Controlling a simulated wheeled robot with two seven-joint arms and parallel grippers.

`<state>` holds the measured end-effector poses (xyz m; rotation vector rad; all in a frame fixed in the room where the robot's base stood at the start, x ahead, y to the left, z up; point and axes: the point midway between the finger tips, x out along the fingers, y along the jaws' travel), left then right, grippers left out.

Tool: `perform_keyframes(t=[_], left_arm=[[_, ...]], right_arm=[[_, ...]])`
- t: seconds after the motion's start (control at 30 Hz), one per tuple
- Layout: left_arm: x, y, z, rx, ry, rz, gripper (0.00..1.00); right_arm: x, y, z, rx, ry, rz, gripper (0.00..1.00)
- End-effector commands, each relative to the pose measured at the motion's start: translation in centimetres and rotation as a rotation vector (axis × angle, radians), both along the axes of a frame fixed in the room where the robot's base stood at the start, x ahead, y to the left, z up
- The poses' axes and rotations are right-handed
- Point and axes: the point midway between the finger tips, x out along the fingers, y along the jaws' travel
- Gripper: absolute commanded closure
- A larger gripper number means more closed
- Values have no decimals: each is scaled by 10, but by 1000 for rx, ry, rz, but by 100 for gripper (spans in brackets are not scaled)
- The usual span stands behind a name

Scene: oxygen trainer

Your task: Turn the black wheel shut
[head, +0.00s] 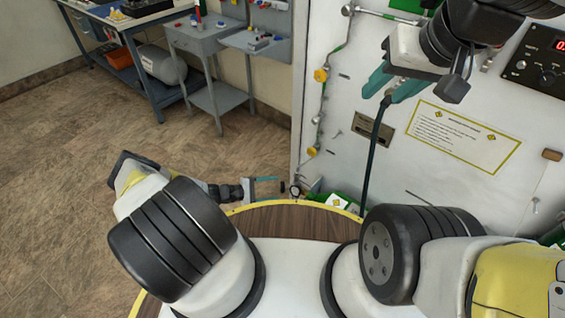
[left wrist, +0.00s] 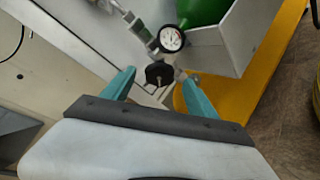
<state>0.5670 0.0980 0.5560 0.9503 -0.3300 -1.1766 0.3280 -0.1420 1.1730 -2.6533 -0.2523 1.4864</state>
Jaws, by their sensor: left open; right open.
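The black wheel (left wrist: 159,73) sits on a metal valve fitting below a round pressure gauge (left wrist: 171,39). In the left wrist view it appears between the two teal fingertips of my open left gripper (left wrist: 157,79), with a gap on each side. I cannot tell how deep between the fingers it lies. In the head view my left gripper (head: 267,188) is low beside the panel edge, and the wheel is too small to make out clearly.
A green cylinder (left wrist: 205,18) stands in a grey holder beside the gauge, near a yellow base edge (left wrist: 240,90). Open floor (head: 60,190) lies left.

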Motion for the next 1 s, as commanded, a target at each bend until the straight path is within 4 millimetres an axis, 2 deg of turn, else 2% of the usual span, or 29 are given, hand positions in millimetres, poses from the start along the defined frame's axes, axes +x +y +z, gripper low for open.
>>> perform_keyframes(t=[0.1, 0.23, 0.67, 0.77, 1.0], left_arm=[[-7, 18, 4, 2, 1, 1, 33], [-12, 27, 7, 1, 0, -1, 33], [-14, 28, 9, 6, 21, -16, 33], [-16, 20, 11, 34, 110, -68, 33], [-19, 4, 24, 241, 516, -178, 33]], right_arm=[[0, 0, 0, 0, 0, 0, 57], [0, 0, 0, 0, 0, 0, 57], [0, 0, 0, 0, 0, 0, 57], [0, 0, 0, 0, 0, 0, 57], [0, 0, 0, 0, 0, 0, 57]])
